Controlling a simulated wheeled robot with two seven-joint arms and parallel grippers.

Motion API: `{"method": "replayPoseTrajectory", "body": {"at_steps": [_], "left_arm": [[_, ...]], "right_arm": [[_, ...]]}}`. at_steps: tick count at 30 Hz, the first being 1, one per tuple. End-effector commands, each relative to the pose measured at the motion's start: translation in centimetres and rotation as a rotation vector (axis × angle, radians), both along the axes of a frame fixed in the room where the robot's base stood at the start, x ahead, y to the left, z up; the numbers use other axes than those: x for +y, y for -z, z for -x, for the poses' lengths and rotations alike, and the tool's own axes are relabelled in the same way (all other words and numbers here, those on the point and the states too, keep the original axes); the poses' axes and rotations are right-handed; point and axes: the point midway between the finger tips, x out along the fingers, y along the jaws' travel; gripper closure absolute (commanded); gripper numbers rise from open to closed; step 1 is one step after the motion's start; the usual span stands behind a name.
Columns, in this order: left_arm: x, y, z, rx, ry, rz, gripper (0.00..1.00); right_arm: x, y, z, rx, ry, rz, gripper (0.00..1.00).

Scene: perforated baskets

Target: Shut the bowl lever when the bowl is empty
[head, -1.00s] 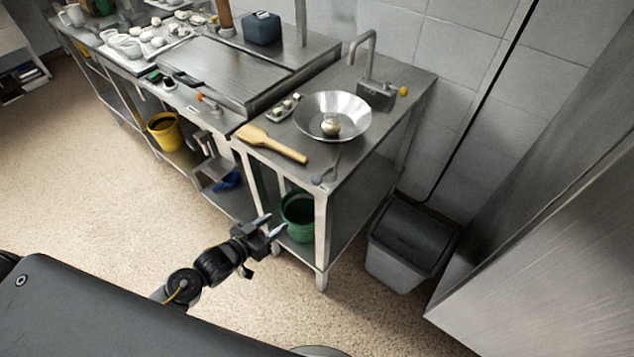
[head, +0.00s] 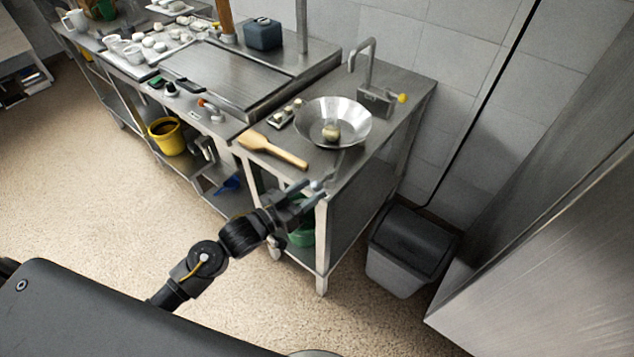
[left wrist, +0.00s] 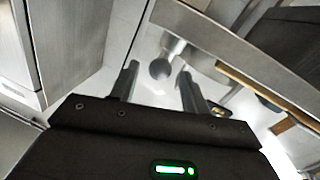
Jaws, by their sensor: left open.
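The shiny metal bowl (head: 352,112) stands on the right end of the steel counter. A small pale, brownish round thing (head: 332,132) shows at its bottom; I cannot tell whether it is contents or a fitting. The bowl lever (head: 334,166) sticks out in front of the bowl toward the counter's front edge and ends in a round knob, which also shows in the left wrist view (left wrist: 160,69). My left gripper (head: 315,190) is open at the lever's end, its fingers on either side of the knob with gaps visible. It also shows in the left wrist view (left wrist: 159,70).
A wooden paddle (head: 275,150) lies left of the lever. A tap (head: 368,65) stands behind the bowl. A green bucket (head: 301,234) sits on the shelf below, partly hidden by my arm. A grey bin (head: 405,250) stands right of the counter. Open floor lies left.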

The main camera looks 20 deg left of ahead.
Motion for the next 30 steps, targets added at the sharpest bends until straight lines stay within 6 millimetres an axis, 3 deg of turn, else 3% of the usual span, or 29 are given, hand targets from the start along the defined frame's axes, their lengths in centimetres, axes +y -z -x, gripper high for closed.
{"method": "replayPoseTrajectory", "body": {"at_steps": [6,17,27,30], "left_arm": [[-1.4,-0.1,-2.1,-0.001,0.0,-0.001,0.54],[-1.7,0.0,-2.6,0.0,0.0,-0.001,0.54],[-1.6,0.0,-2.5,0.0,0.0,-0.001,0.96],[-1.6,0.0,-2.5,0.0,0.002,-0.001,0.96]], "right_arm": [[0.1,-0.6,0.0,-0.001,0.001,-0.001,0.55],[0.1,-0.6,-0.1,-0.001,0.001,-0.001,0.55],[0.1,-0.6,-0.1,-0.001,0.0,-0.001,0.55],[0.1,-0.6,-0.1,-0.001,0.0,-0.001,0.55]]}}
